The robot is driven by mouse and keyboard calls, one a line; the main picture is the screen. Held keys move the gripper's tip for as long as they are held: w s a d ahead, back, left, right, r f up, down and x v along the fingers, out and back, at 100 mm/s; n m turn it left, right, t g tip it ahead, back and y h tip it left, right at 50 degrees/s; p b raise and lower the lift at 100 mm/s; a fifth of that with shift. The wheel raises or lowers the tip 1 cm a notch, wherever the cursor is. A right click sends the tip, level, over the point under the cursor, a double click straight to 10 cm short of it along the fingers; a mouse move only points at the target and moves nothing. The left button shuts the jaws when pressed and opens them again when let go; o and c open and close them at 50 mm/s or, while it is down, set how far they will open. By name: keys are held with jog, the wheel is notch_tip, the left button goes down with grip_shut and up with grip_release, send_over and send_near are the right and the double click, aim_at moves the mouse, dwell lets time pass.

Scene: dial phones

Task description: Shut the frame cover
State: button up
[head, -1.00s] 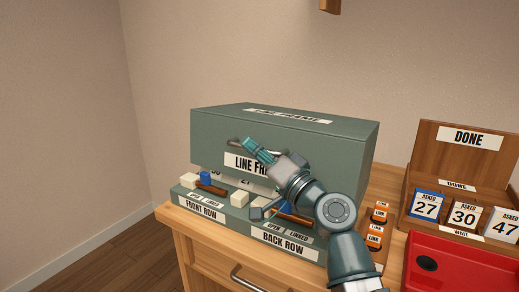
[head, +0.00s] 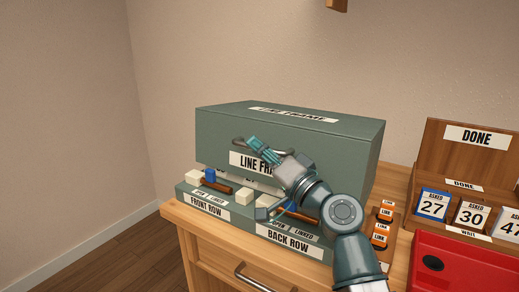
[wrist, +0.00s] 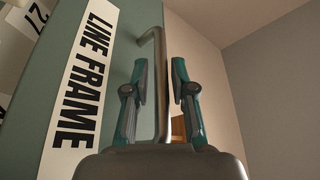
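The frame cover (head: 225,137) is a grey-green box lid marked LINE FRAME. It sits low over the frame base (head: 222,221), with a gap along its front where blocks and part of a white label show. A curved metal handle (head: 238,141) is on its front face. My gripper (head: 257,146) is at this handle. In the wrist view the handle bar (wrist: 158,70) runs between the two fingers of my gripper (wrist: 160,85), with a thin gap seen on each side. The fingers look parted around the bar rather than pressed on it.
Cream and blue blocks (head: 193,175) stand on the base below the cover's edge. To the right are orange LINK pieces (head: 380,229), a wooden DONE rack (head: 428,160) with number cards, and a red telephone (head: 475,268). The wooden cabinet (head: 215,255) has a drawer handle in front.

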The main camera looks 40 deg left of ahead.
jog(key=v, duration=0.7)
jog(key=shift+d, duration=0.2)
